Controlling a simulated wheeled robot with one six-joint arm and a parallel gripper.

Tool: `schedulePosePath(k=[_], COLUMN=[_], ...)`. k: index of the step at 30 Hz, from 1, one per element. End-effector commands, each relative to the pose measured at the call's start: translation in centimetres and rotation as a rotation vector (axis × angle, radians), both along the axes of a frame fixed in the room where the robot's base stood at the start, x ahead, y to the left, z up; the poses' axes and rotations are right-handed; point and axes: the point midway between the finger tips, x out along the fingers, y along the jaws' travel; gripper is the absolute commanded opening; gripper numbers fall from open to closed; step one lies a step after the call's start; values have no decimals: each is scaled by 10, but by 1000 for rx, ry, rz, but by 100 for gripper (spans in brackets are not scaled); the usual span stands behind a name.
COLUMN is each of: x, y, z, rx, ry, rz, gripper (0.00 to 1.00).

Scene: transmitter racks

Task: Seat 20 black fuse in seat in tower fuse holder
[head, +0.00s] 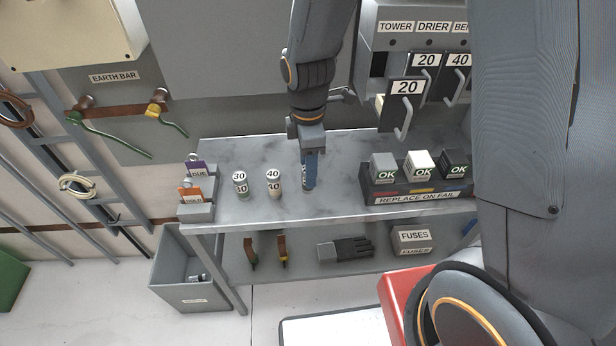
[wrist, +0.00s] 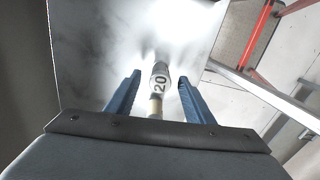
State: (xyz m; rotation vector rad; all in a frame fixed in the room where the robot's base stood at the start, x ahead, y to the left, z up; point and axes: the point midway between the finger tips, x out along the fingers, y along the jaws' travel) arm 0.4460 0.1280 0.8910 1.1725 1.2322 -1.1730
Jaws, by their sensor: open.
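The fuse marked 20 (wrist: 160,83) stands between the two blue fingers of my gripper (wrist: 158,92) in the wrist view, with a gap on each side. It has a pale grey top and a cream lower part. In the head view my gripper (head: 309,183) points down at the grey bench top and mostly hides this fuse. The fingers are open. The tower fuse holder (head: 378,62) is under the TOWER label at upper right. A black carrier marked 20 (head: 406,97) with a metal handle hangs forward and lower than its neighbours. The seat inside is not clear.
Fuses marked 30 (head: 240,183) and 40 (head: 274,184) stand left of my gripper on the bench (head: 225,215). A tag holder (head: 197,211) sits at the left edge. A grey bin (head: 190,290) stands below.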

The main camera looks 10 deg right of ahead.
Motion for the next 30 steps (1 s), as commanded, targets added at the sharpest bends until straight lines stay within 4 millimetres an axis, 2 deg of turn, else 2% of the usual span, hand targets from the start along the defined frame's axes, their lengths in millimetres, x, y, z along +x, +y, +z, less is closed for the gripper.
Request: schedulePosePath(k=[6, 14, 15, 17, 23, 30], x=[-1, 0, 0, -1, -1, 0], y=[0, 0, 0, 0, 0, 0], z=[-19, -21, -21, -21, -21, -20], rx=[0, 0, 0, 0, 0, 0], ry=[1, -1, -1, -1, 0, -1], rz=[2, 1, 1, 1, 1, 1], gripper=[48, 48, 46, 36, 2, 2])
